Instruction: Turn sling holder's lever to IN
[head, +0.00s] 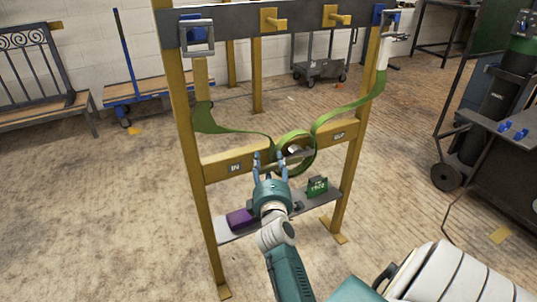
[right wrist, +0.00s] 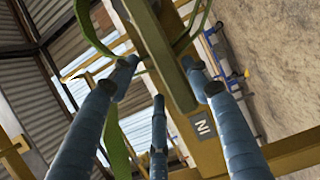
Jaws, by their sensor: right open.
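A green sling (head: 232,126) hangs in a curve from both sides of a yellow frame. Its middle forms a round loop (head: 309,160) at the crossbar, between the IN label (head: 235,168) and the OUT label (head: 339,136). A pale bar, seemingly the lever (head: 296,156), shows across the loop, partly behind my fingers. My right gripper (head: 270,160) is open in front of the crossbar, just left of the loop. In the right wrist view its fingers are spread around a long olive piece (right wrist: 158,50); I cannot tell whether they touch. The IN label (right wrist: 202,126) shows beside a finger. My left gripper is not in view.
A low shelf (head: 239,236) on the frame holds a purple block (head: 240,219) and a green labelled block (head: 317,188). Yellow hooks (head: 272,21) sit on the grey top beam (head: 228,24). A cart with a dark cylinder (head: 497,95) stands right.

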